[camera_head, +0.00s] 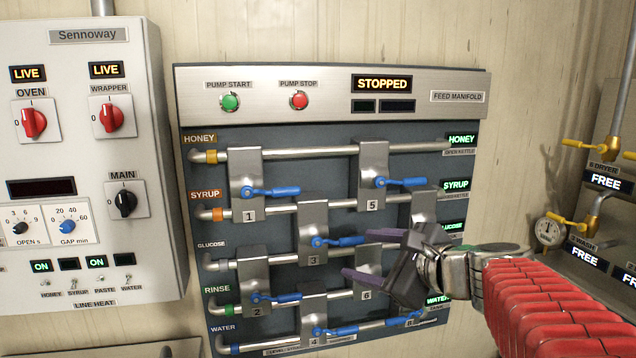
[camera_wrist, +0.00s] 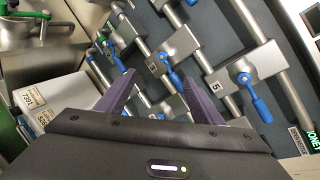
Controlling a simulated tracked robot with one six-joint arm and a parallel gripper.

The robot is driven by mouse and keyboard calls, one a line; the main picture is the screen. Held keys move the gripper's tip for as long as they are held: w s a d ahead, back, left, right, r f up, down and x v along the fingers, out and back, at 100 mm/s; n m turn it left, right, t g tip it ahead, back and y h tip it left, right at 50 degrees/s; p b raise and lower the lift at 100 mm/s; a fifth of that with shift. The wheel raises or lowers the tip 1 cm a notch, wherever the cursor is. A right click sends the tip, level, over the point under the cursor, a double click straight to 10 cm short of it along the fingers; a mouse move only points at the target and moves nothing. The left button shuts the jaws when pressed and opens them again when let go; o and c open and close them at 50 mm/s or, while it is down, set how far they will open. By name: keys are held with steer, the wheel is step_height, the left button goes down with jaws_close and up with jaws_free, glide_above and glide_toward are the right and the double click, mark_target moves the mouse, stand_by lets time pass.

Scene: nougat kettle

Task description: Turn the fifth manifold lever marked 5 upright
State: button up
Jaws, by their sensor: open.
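The lever marked 5 (camera_head: 402,182) is blue and lies level, pointing right, on the upper right block (camera_head: 373,165) of the feed manifold. Its number plate sits just below it. In the wrist view the blue lever 5 (camera_wrist: 258,98) is at the right, beside its grey block (camera_wrist: 222,78). My gripper (camera_head: 364,253) is open and empty, with its purple fingers below lever 5, in front of the lower right part of the manifold. In the wrist view my gripper (camera_wrist: 158,84) is left of lever 5, and no finger touches that lever. It hides part of the block marked 6.
Lever 1 (camera_head: 270,191), lever 3 (camera_head: 338,241), lever 2 (camera_head: 275,298) and lever 4 (camera_head: 335,331) also lie roughly level. A control box (camera_head: 80,160) stands at left. Yellow-handled valves (camera_head: 590,146) and a gauge (camera_head: 550,229) are at right.

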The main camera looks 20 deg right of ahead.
steer(key=d+r+m+t+h, duration=0.2)
steer(key=d+r+m, duration=0.2)
steer(key=d, duration=0.4)
steer(key=d+r+m+t+h, duration=0.2)
steer(key=d+r+m+h, duration=0.1)
steer(key=d+m, duration=0.4)
steer(key=shift+d+r+m, duration=0.3)
steer(key=shift+d+r, duration=0.35)
steer(key=shift+d, duration=0.5)
steer(key=shift+w, duration=0.2)
